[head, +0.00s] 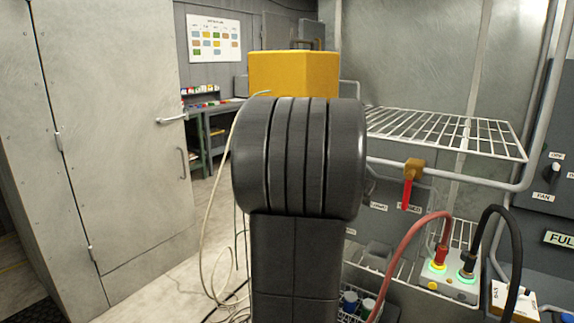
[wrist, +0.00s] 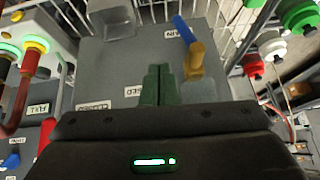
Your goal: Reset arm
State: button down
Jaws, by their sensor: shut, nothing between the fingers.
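My gripper (wrist: 158,72) shows in the wrist view, its two green fingers together with nothing between them. The fingers are over a grey panel (wrist: 127,58) with white labels. A valve with a blue handle (wrist: 183,29) and a brass-coloured body (wrist: 193,60) is just right of the fingertips. I cannot tell whether the fingers touch the panel. In the head view my dark arm fills the middle and my gripper is hidden.
In the head view a wire shelf (head: 450,130) and a red-handled valve (head: 408,190) are to the right. Red (head: 395,248) and black (head: 515,240) hoses rise from a connector block. A metal door (head: 120,130) stands left. Some floor (head: 150,295) is clear.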

jog(key=r, duration=0.1)
jog(key=w+r, duration=0.1)
jog(key=r, duration=0.1)
jog(key=shift+a+h+p, duration=0.15)
jog(key=shift+h+p, duration=0.15)
